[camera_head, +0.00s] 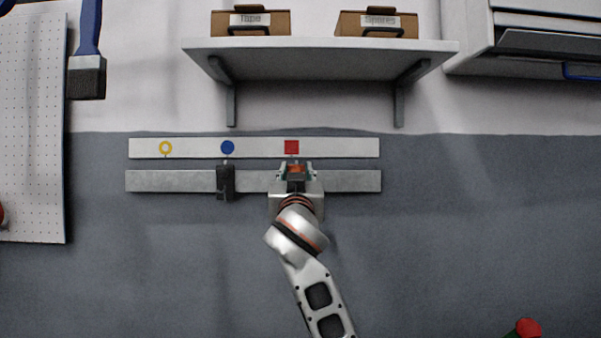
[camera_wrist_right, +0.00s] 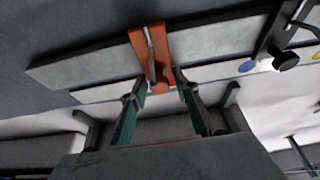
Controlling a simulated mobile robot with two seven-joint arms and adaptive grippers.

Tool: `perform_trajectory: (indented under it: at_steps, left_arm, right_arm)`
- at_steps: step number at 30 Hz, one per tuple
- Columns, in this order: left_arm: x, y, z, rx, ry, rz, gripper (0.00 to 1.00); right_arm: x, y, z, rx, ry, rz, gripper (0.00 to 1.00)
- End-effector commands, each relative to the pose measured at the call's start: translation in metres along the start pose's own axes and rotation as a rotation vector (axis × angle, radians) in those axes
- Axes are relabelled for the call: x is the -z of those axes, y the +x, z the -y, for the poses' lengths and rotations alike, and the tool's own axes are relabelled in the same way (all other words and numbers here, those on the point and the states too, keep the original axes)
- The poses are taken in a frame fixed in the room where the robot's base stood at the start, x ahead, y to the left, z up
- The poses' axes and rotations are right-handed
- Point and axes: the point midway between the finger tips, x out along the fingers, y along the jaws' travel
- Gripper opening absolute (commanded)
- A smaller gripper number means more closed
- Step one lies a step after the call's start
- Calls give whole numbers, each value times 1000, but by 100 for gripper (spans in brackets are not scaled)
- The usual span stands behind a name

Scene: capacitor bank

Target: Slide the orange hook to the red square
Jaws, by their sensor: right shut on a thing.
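The orange hook (camera_head: 296,168) is on the lower grey rail (camera_head: 350,181), just below the red square (camera_head: 291,147) on the white strip and very slightly right of its middle. My right gripper (camera_head: 296,174) is at the hook and hides most of it in the head view. In the right wrist view, the orange hook (camera_wrist_right: 152,50) wraps the rail, and its knob lies between the green fingers of my right gripper (camera_wrist_right: 160,90), which is shut on it. The red square cannot be made out in the wrist view. My left gripper is not in view.
A black hook (camera_head: 226,182) sits on the same rail below the blue circle (camera_head: 228,147). A shelf (camera_head: 320,45) with two boxes hangs above. The rail right of my gripper is clear.

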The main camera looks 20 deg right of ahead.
Motion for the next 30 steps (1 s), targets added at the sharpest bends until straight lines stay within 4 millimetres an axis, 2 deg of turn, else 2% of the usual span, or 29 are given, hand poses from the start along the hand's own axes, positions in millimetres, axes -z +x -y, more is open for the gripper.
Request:
perform_trajectory:
  at_steps: [3, 13, 14, 23, 26, 30]
  left_arm:
    - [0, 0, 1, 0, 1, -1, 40]
    - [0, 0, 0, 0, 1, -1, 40]
    - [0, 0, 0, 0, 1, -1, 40]
    - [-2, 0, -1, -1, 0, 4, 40]
    - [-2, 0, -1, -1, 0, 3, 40]
    - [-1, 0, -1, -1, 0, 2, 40]
  right_arm:
    - [2, -1, 8, 9, 5, -4, 0]
    - [2, -1, 9, 8, 4, -4, 0]
    - [2, -1, 9, 8, 3, -4, 35]
    - [1, -2, 7, 4, 1, -1, 35]
    - [0, -10, 8, 5, 3, -1, 35]
    - [0, -31, 8, 6, 5, -1, 35]
